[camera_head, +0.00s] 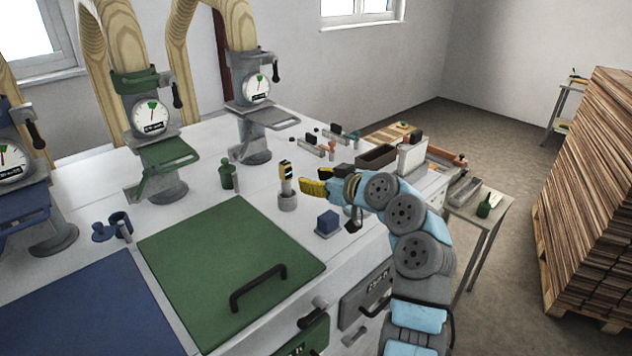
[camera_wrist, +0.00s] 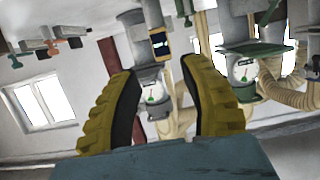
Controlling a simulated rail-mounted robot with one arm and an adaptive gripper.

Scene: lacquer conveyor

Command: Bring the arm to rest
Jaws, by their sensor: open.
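My gripper (camera_head: 314,187) is at the end of my blue and grey arm, above the white worktop, pointing left. In the wrist view its two yellow ribbed fingers (camera_wrist: 157,75) stand apart with nothing held between them. A small yellow and black handheld device (camera_head: 285,176) stands upright in a grey round holder (camera_head: 287,202), just left of the fingertips. The device also shows beyond the gap between the fingers in the wrist view (camera_wrist: 160,44), where the room appears upside down.
A green bottle (camera_head: 227,177) and a grey gauge station (camera_head: 253,118) stand farther left. A green lid (camera_head: 230,265) with a black handle covers the front. A dark open box (camera_head: 376,157) lies behind my wrist.

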